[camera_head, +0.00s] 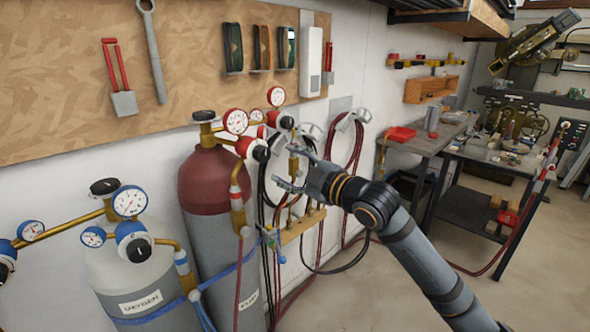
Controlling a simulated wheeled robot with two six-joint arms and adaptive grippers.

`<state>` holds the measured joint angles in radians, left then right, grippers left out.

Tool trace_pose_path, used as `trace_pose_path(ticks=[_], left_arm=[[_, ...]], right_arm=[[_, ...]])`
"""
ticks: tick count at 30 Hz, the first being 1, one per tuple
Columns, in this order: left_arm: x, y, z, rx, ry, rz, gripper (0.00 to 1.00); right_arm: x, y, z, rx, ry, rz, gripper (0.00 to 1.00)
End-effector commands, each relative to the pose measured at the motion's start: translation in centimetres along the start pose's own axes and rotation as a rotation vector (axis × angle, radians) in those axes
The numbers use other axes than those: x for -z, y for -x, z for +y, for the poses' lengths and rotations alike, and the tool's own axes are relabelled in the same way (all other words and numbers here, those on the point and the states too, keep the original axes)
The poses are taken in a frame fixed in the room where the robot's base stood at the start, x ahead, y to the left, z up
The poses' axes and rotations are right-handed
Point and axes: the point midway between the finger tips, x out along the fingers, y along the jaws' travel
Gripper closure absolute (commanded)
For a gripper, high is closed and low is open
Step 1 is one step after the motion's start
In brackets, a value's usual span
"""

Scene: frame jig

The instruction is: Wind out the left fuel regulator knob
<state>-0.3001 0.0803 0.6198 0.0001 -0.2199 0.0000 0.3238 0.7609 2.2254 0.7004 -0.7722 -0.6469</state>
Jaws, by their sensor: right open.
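The red-topped fuel cylinder (207,185) stands by the wall. On it is a red and white regulator with gauges. Its black knob (261,153) faces out below the left gauge (236,121). A second black knob (287,122) sits up and to the right, under another gauge (276,97). My right gripper (287,167) is open and empty, to the right of and slightly below the left knob, its fingers pointing left toward it. It appears apart from the knob. My left gripper is out of view.
A grey oxygen cylinder (140,275) with blue regulators stands at the front left. Hoses (350,165) hang on the wall behind my right gripper. A workbench (440,135) and dark cart (475,185) stand at the right. Floor (380,290) between is clear.

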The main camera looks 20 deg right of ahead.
Motion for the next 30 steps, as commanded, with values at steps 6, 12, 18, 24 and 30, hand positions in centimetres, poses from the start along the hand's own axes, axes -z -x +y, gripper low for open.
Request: trace_pose_path(ticks=[6,12,18,24,30], left_arm=[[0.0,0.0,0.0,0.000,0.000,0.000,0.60],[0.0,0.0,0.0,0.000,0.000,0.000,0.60],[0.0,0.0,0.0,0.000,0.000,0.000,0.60],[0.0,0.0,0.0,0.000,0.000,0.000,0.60],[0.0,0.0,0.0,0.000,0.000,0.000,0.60]], right_arm=[[-0.4,1.6,0.3,-0.008,0.008,-0.011,0.38],[0.0,2.3,-0.1,0.004,0.004,0.000,0.38],[0.2,2.4,-0.2,0.007,0.000,0.005,0.38],[0.1,2.4,-0.2,0.006,0.000,0.005,0.38],[-0.3,2.3,-0.1,0.004,-0.007,-0.001,0.38]])
